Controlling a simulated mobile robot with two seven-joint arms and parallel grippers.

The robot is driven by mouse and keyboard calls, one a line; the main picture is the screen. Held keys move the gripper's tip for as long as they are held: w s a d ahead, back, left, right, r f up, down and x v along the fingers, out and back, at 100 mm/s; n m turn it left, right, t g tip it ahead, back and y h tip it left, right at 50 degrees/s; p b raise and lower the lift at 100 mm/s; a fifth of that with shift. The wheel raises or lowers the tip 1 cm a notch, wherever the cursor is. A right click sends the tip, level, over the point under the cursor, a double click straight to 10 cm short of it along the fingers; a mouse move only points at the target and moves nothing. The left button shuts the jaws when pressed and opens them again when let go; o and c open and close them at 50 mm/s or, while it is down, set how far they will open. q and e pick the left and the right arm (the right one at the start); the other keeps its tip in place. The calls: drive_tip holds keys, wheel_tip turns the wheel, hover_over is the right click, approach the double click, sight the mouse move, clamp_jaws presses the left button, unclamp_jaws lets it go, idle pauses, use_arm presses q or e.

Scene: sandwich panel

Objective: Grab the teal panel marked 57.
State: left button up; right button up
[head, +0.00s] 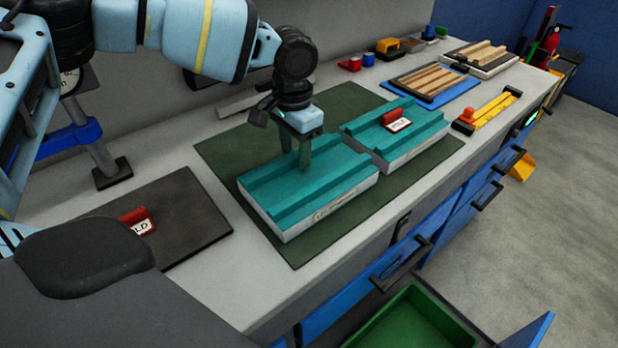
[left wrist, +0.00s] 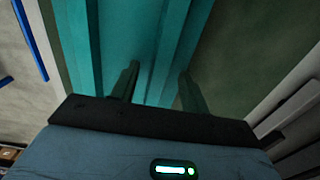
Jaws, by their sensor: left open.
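Two teal ribbed panels with pale sides lie on a dark green mat (head: 222,150). The nearer teal panel (head: 335,172) has small lettering on its front side that I cannot read; no 57 is legible. The farther teal panel (head: 425,125) carries a red tag (head: 392,116) with a white label. My left gripper (head: 303,158) points down at the back edge of the nearer panel, jaws open. In the left wrist view, its fingers (left wrist: 156,85) stand apart, one over teal panel (left wrist: 175,40), one over the mat beside its edge. I cannot tell whether they touch it. My right gripper is not in view.
A dark mat (head: 185,215) with a red HOLD tag (head: 138,220) lies at left. A blue-edged board (head: 432,100), a yellow level-like tool (head: 490,112) and small tools stand farther right. An open drawer with a green inside (head: 420,318) juts out below the front edge.

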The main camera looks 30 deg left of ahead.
use_arm(q)
drive_tip(key=shift+c, duration=0.4)
clamp_jaws()
wheel_tip(320, 180, up, 10)
idle(0.5)
